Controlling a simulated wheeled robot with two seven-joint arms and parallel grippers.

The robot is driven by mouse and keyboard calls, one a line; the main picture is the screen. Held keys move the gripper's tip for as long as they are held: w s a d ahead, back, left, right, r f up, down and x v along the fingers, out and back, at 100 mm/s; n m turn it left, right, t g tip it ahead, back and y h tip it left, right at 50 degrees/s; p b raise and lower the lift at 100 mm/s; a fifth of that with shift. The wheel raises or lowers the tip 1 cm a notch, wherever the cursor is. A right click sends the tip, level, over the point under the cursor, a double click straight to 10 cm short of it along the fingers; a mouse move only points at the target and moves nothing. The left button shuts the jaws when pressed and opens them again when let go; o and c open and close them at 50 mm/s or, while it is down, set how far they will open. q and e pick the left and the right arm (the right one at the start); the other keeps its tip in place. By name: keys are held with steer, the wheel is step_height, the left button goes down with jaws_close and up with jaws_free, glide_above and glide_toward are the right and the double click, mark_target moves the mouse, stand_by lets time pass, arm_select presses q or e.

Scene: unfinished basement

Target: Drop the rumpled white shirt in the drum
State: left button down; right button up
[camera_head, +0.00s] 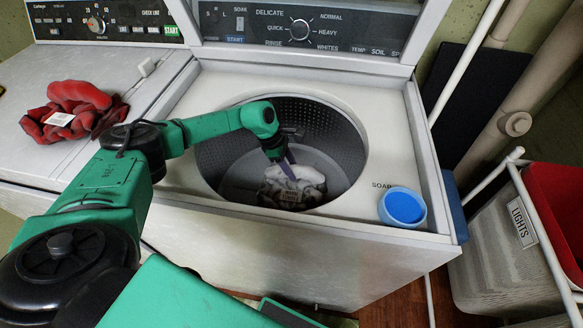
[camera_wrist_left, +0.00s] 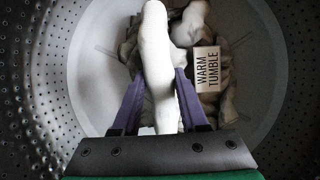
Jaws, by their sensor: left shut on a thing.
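The rumpled white shirt (camera_head: 308,178) is down inside the washer drum (camera_head: 345,150), bunched near the drum's floor. A tag reading "WARM TUMBLE" (camera_wrist_left: 207,69) shows on the bundle beside the fold. I cannot tell whether the cloth rests on the drum floor. My right gripper is out of view.
A red bundle (camera_head: 72,105) with a white tag lies on the left machine's top. A blue soap cup (camera_head: 403,207) sits at the washer's right front corner. A hamper labelled "LIGHTS" (camera_head: 522,222) stands to the right. The drum wall surrounds my gripper closely.

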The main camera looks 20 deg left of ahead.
arm_select(q)
steer(key=shift+f, duration=0.35)
steer(key=shift+r, duration=0.1)
steer(key=shift+c, duration=2.2)
jaws_free()
steer(key=shift+r, duration=0.1)
steer(key=shift+w+a+r+p, duration=0.1)
steer(key=shift+a+r+p, duration=0.1)
steer(key=shift+r+p, duration=0.6)
steer(key=b+v, duration=0.1)
steer(key=v, duration=1)
steer(key=shift+r, duration=0.2)
